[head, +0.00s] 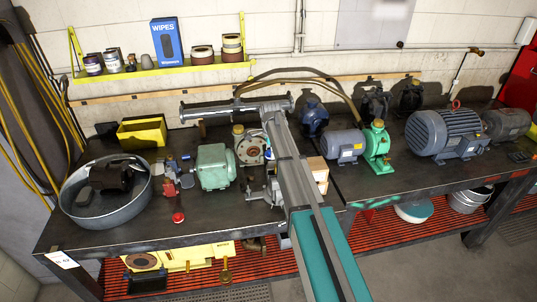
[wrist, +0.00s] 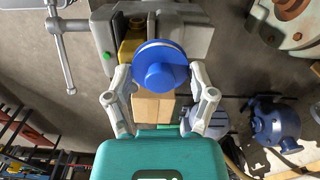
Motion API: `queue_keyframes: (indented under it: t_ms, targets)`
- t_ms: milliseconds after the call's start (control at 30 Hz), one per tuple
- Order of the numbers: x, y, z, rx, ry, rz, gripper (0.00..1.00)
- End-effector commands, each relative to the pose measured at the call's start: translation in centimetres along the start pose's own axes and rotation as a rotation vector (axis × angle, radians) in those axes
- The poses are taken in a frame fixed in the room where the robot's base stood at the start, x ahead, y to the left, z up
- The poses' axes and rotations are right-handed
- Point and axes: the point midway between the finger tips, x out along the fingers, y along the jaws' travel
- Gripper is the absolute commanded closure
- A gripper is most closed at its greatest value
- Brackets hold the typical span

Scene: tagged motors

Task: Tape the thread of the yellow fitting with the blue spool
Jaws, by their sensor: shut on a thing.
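The blue spool (wrist: 160,72) is held between the two fingertips of my gripper (wrist: 160,76) in the wrist view, its round face toward the camera. A yellow piece, apparently the yellow fitting (wrist: 129,49), shows just behind and left of the spool, at the jaws of a grey vise (wrist: 186,38). The spool hides part of it, and its thread cannot be made out. Whether spool and fitting touch cannot be told. In the head view my arm covers the middle of the bench, and I cannot make out the gripper, spool or fitting there.
The vise's bar handle (wrist: 64,62) sticks out left in the wrist view. A cardboard box (wrist: 152,106) lies beyond the spool. On the bench, a green motor (head: 214,166) and a round tub (head: 75,207) stand left of my arm; a grey motor (head: 447,130) stands right.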

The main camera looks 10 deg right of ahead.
Motion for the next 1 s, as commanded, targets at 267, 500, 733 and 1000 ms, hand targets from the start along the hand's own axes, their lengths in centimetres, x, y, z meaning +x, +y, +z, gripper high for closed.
queue_keyframes:
  t_ms: [267,500,733,1000]
  targets:
    - [-2.4,0.0,0.0,0.000,0.000,0.000,0.74]
    - [-4.0,0.0,0.0,0.000,0.000,0.000,0.74]
    - [-4.9,0.0,0.0,0.000,0.000,0.000,0.74]
    - [-5.1,0.1,0.0,0.000,0.000,0.000,0.74]
